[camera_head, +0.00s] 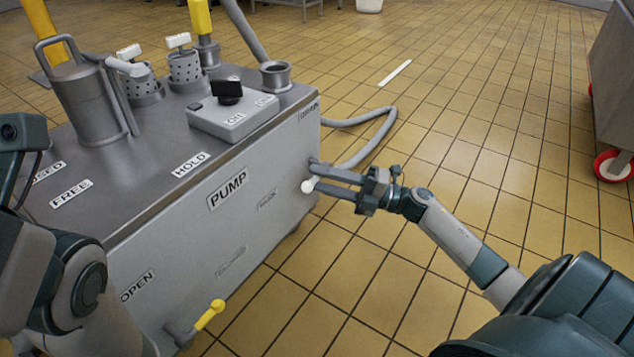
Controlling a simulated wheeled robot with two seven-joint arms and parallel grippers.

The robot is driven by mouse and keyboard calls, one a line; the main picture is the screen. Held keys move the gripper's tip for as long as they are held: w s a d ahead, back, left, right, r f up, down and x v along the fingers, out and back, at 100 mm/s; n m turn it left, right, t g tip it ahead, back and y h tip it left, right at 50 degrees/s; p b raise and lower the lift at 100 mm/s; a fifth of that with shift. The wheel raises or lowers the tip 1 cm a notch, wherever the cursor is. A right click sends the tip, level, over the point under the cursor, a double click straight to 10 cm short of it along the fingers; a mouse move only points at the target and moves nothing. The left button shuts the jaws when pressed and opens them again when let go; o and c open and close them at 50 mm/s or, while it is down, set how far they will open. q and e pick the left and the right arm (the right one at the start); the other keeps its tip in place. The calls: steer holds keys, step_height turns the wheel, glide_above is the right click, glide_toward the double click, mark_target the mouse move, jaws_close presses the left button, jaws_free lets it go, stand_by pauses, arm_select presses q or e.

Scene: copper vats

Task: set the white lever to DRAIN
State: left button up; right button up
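A white lever knob (308,186) shows at the right end of the grey machine's front face (170,255). My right gripper (316,174) reaches in from the right with its two fingers spread apart. The tip of its lower finger is at the knob; I cannot tell whether they touch. The lever's shaft is hidden or too small to make out. A PUMP label (228,189) is to the left of the knob.
A yellow-handled lever (209,315) sits low on the front near an OPEN label (138,285). The top carries a control box with a black knob (227,91) and a lidded canister (90,100). A grey hose (375,138) loops on the tiled floor, otherwise mostly clear.

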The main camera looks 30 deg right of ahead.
steer(key=shift+w+a+r, duration=0.15)
steer(key=shift+w+a, duration=0.25)
steer(key=shift+c, duration=0.6)
jaws_close()
